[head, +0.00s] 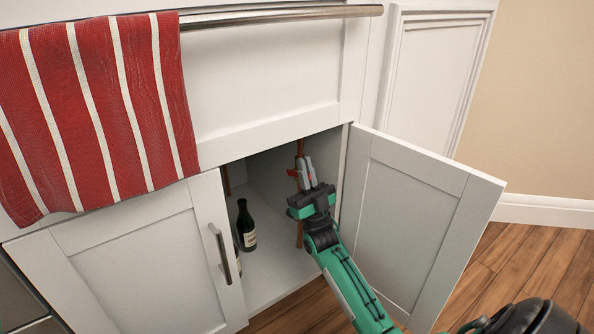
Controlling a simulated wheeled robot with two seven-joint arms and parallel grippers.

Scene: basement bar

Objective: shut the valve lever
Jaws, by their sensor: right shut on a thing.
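In the head view a red valve lever (293,173) sits on a thin copper pipe (299,233) that runs upright inside the open cabinet. My right gripper (306,172) reaches into the cabinet from below and is shut on the lever. Its fingers and the green gripper body cover most of the lever and part of the pipe, so the lever's exact angle is hard to tell. My left gripper is not in view.
Dark bottles (245,226) stand on the cabinet floor left of my gripper. The right door (420,215) is swung open beside my right arm. The left door (145,265) is shut. A striped red towel (100,110) hangs from a metal bar (280,17) above.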

